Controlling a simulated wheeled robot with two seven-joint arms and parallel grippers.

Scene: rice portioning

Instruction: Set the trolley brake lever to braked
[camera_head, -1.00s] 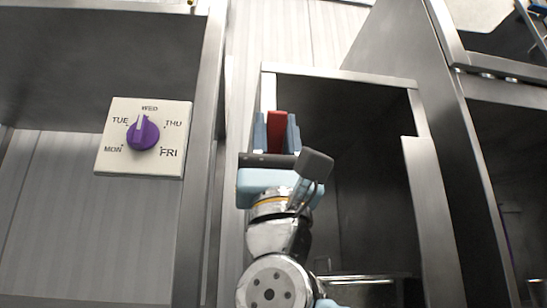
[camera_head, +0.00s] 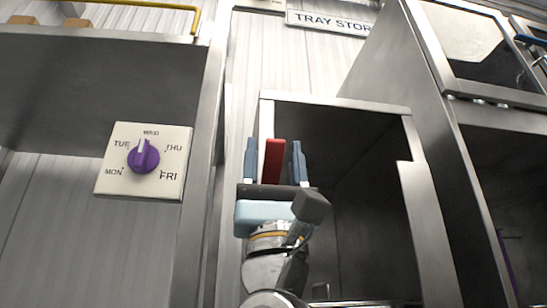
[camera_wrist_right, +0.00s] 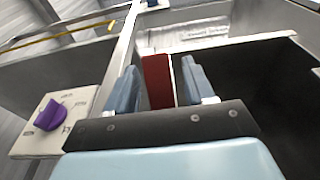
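A red upright bar, which looks like the brake lever (camera_head: 273,160), stands at the left post of a steel frame with a dark opening. My right gripper (camera_head: 273,163) reaches up from below, with one blue-grey finger on each side of the bar. Narrow gaps show between fingers and bar, so the gripper is open around it. The right wrist view also shows the red bar (camera_wrist_right: 157,82) between the fingers (camera_wrist_right: 162,88), with a clear gap on its right. The bar's lower end is hidden behind my gripper. No brake markings are readable. My left gripper is out of view.
A cream panel with a purple day dial (camera_head: 143,156), pointing near WED, is left of my gripper. A steel post (camera_head: 208,150) stands between them. The frame's right post (camera_head: 428,220) bounds the dark opening. A "TRAY STOR…" sign (camera_head: 331,22) is above.

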